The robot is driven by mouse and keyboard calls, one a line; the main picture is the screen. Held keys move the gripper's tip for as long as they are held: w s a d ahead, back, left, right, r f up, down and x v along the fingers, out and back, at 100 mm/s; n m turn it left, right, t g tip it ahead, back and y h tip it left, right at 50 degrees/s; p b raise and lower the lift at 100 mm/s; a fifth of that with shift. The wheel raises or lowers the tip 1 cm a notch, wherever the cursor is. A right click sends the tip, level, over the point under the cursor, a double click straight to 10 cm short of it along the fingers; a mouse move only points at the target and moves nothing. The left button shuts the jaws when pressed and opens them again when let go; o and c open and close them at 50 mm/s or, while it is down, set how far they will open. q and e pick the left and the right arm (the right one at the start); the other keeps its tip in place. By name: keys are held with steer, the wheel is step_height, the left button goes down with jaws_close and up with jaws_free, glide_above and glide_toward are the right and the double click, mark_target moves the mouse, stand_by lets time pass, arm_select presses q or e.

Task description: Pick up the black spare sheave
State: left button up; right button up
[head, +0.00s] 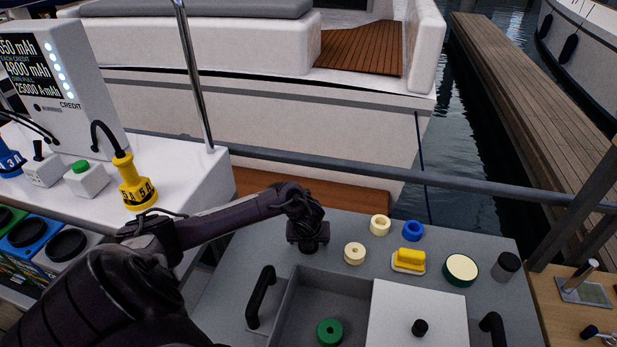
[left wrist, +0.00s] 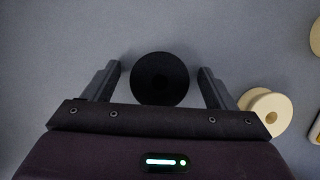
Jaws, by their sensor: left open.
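The black spare sheave (left wrist: 160,79) shows in the left wrist view as a dark round disc on the grey surface, lying between the two fingers of my left gripper (left wrist: 159,70). The fingers are apart, with a gap on both sides of the disc. In the head view my left gripper (head: 308,243) is low over the grey worktop, left of the cream sheaves. There the black sheave is mostly hidden by the gripper and hard to tell apart from it. My right gripper is not in view.
Cream sheaves (head: 354,253), a blue sheave (head: 413,231), a yellow-handled block (head: 410,258), a round tin (head: 461,269) and a dark cylinder (head: 508,266) stand to the right. A green sheave (head: 329,332) lies in the recessed bin (head: 340,285). A black handle (head: 262,296) rises nearby.

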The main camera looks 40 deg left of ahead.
arm_select(q)
steer(key=shift+c, duration=0.5)
steer(key=c, duration=1)
steer(key=shift+r, duration=0.1)
